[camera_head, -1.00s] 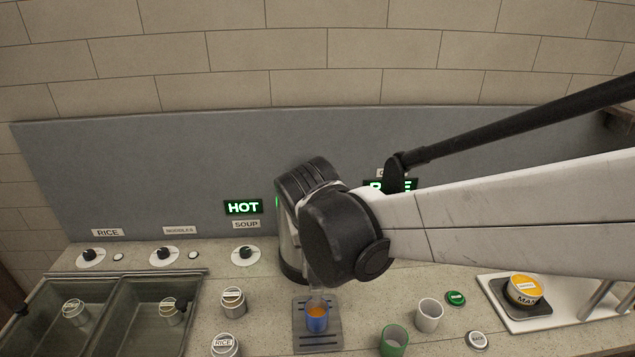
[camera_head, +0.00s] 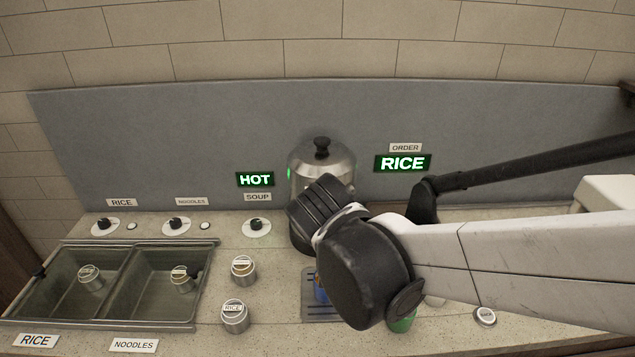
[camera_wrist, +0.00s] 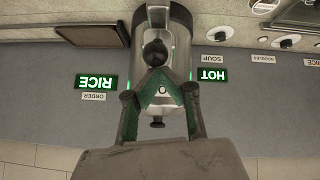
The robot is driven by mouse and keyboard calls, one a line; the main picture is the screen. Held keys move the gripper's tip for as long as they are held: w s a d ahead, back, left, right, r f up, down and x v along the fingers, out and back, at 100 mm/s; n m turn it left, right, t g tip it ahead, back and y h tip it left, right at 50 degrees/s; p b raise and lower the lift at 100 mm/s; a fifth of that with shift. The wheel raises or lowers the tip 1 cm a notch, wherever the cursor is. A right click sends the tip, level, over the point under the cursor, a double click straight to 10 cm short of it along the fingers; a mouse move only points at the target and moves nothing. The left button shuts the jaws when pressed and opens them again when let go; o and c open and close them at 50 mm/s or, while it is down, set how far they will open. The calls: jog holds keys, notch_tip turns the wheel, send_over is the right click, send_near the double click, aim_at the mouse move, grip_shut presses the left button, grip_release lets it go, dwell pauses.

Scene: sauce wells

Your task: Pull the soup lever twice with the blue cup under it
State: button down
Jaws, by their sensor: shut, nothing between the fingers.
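The soup pot (camera_head: 322,165) is a steel urn with a black lid knob; my arm hides its lower front in the head view. It shows upside down in the wrist view (camera_wrist: 178,50). A round black knob (camera_wrist: 155,53), seemingly the soup lever's, is in front of it. My gripper (camera_wrist: 161,84) is shut and empty, its fingertips close to this knob in the picture; contact cannot be told. The blue cup (camera_head: 320,289) stands on the grey drip tray (camera_head: 310,312), mostly hidden behind my wrist. Its contents are hidden now.
A lit HOT sign (camera_head: 255,179) is left of the pot, and an ORDER sign reads RICE (camera_head: 402,163). Two sunken wells (camera_head: 60,285) are at left. Two lidded tins (camera_head: 243,268) stand between wells and tray. A green cup (camera_head: 403,324) is partly hidden right of the tray.

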jog(key=shift+s+f, duration=0.1)
jog(key=s+a+r+p, duration=0.1)
jog(key=s+r, duration=0.4)
jog(key=r, duration=0.5)
jog(key=shift+s+r+p, duration=0.15)
jog(key=shift+s+p, duration=0.05)
jog(key=shift+p, duration=0.5)
jog(key=shift+a, duration=0.1)
dwell(1.5)
jog(key=s+d+f+b, duration=0.1)
jog(key=s+d+f, duration=0.2)
jog(key=d, duration=0.3)
jog(key=s+d+f+m+g+b, duration=0.1)
jog(key=s+d+f+b, duration=0.1)
jog(key=d, duration=0.4)
jog(key=s+d+f+m+b, duration=0.1)
jog(key=s+d+f+b, duration=0.1)
jog(key=s+d+f, duration=0.2)
jog(key=shift+d+f+y, duration=0.3)
jog(key=shift+d+f, duration=0.4)
jog(key=shift+d, duration=0.3)
